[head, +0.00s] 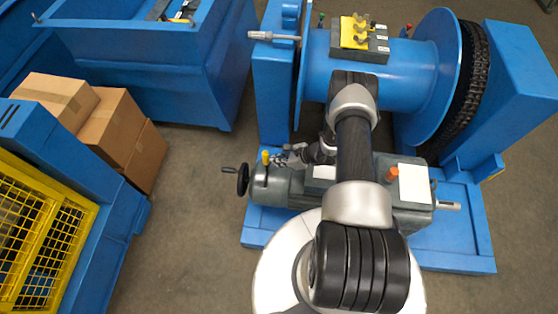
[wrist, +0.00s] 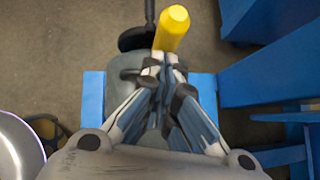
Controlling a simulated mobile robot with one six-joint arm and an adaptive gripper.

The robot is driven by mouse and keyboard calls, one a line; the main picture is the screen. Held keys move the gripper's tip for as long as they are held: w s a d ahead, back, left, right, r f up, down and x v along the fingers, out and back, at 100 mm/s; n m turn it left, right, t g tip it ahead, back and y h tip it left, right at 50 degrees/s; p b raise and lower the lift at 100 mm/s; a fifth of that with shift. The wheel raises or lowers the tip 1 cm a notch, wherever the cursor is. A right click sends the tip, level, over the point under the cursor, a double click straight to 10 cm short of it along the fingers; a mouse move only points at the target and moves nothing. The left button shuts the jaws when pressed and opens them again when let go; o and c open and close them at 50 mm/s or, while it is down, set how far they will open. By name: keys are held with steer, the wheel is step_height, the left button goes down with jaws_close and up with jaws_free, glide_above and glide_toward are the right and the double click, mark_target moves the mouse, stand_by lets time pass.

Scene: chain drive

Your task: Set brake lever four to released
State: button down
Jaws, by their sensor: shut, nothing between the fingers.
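A yellow-handled lever (head: 265,158) stands on the left end of the grey-green machine housing. Its yellow grip (wrist: 172,30) is large in the wrist view. My gripper (head: 281,159) is just right of this lever in the head view. Its fingers are shut and empty in the wrist view (wrist: 160,64), with the tips right by the lower part of the yellow grip. I cannot tell whether they touch it. The lever's foot is hidden behind my fingers in the wrist view. No number is readable on it, so I cannot tell whether it is lever four.
A black handwheel (head: 243,180) sits left of the lever. An orange knob (head: 392,173) and a white sheet (head: 414,183) are on the housing's right part. A yellow-topped control block (head: 354,33) stands beyond, by the blue drum (head: 407,75). Cardboard boxes (head: 107,120) stand left; floor between is clear.

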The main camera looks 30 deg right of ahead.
steer(key=w+a+g+h+b, duration=0.1)
steer(key=w+a+h, duration=0.1)
steer(key=w+a, duration=0.3)
steer(key=a, duration=0.3)
steer(key=shift+w+a+g+h, duration=0.25)
steer(key=shift+w+g+h, duration=0.05)
steer(key=shift+w+g, duration=0.1)
steer(key=shift+a+r, duration=0.1)
steer(key=shift+a, duration=0.05)
stand_by(0.3)
